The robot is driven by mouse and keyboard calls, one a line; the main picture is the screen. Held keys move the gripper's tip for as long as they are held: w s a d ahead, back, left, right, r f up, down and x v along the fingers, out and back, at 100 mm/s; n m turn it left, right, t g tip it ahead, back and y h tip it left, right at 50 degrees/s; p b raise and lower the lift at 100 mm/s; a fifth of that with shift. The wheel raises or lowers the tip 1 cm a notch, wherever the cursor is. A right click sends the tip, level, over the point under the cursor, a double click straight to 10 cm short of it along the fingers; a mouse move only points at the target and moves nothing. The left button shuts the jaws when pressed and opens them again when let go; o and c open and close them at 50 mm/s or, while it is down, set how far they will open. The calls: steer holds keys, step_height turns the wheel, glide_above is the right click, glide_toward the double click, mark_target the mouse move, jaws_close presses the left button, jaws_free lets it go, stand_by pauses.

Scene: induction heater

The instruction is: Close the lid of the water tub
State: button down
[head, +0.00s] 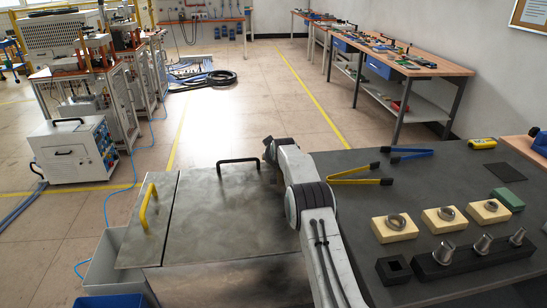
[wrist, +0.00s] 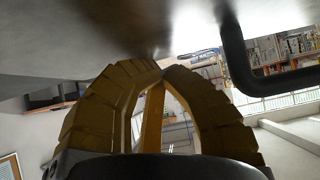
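In the head view the water tub (head: 240,285) is a metal box with a broad metal top. The lid panel with a black handle (head: 237,161) lies about flat on it. A narrower left panel (head: 135,245) carries a yellow handle (head: 148,206) and looks close to level; a slight tilt cannot be ruled out. In the wrist view my gripper's yellow fingers (wrist: 163,72) meet at the tips, close to a metal surface (wrist: 100,35), with nothing seen held. The black handle (wrist: 235,55) is beside them, apart. In the head view my arm hides the fingers.
A dark worktable (head: 345,210) at right holds yellow blocks with rings (head: 394,227), a black stand with metal cones (head: 465,262) and tongs (head: 360,176). A grey bin (head: 100,270) and blue bin (head: 105,300) stand left of the tub.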

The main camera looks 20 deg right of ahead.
steer(key=shift+s+a+f, duration=0.1)
steer(key=shift+s+f, duration=0.1)
steer(key=shift+f, duration=0.5)
steer(key=shift+s+r, duration=0.1)
steer(key=shift+r, duration=0.05)
steer(key=shift+w+d+r+v, duration=0.1)
steer(key=shift+r+v, duration=0.05)
steer(key=shift+v, duration=1.85)
steer(key=shift+w+d+r+v, duration=0.1)
steer(key=shift+v, duration=1.9)
steer(key=shift+w+r+v, duration=0.1)
steer(key=shift+r+v, duration=0.05)
steer(key=shift+v, duration=1.9)
